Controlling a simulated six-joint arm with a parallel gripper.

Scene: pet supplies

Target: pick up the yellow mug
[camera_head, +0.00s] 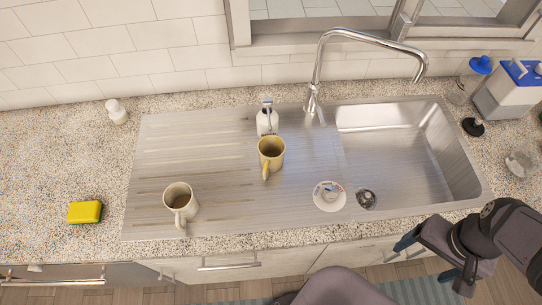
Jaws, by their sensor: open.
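The yellow mug (271,153) stands upright on the ribbed drainboard side of the steel sink, left of the basin. Its handle points toward the front, and its open top faces up. A cream mug (180,200) stands on the drainboard to the left and nearer the front. My gripper (434,265) is at the lower right, in front of the counter edge. It is open, apart from both mugs, and nothing shows between its fingers.
A white dispenser bottle (267,121) stands just behind the yellow mug. The tall faucet (314,75) rises behind the sink. A white saucer with a small item (329,196) and a drain strainer (366,199) lie to the right. A yellow sponge (85,212) lies far left.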

